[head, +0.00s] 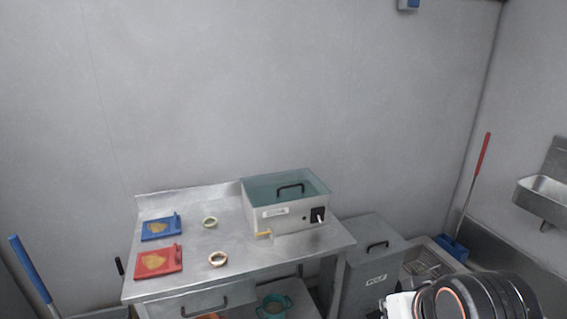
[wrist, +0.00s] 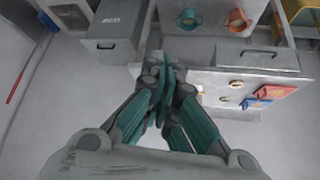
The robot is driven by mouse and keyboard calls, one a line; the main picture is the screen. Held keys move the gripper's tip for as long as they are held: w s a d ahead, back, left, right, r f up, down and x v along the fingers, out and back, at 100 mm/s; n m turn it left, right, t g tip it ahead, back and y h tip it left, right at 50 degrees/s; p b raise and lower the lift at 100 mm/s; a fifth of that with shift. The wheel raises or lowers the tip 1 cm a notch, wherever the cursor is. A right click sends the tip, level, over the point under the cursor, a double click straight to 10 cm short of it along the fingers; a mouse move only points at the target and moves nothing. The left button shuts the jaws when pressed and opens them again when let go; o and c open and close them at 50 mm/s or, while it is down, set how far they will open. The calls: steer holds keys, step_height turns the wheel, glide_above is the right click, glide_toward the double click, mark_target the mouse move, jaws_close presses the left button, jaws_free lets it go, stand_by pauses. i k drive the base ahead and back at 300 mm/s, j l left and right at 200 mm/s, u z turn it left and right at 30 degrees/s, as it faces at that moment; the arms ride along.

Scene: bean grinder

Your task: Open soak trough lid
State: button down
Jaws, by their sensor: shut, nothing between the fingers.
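The soak trough (head: 290,217) is a pale metal box at the right end of the steel table. Its see-through teal lid (head: 262,186) lies flat and closed on top, with a black handle (head: 290,188). A dark switch panel and a small yellow tap are on its front. My gripper (wrist: 163,68) shows in the wrist view with its teal fingers together and nothing between them. It is apart from the lid. In the wrist view the gripper hides most of the trough area. The head view shows only part of my arm at the lower right.
The steel table (head: 190,265) also holds a blue board (head: 150,236), a red board (head: 145,271) and two small rings. A grey lidded bin (head: 365,285) stands right of the table. A wall sink (head: 545,192) is at far right.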

mark_target(282, 188)
steer(key=i+l, duration=0.1)
steer(key=i, duration=0.55)
steer(key=i+l, duration=0.1)
steer(key=i, duration=0.5)
steer(key=j+u, duration=0.05)
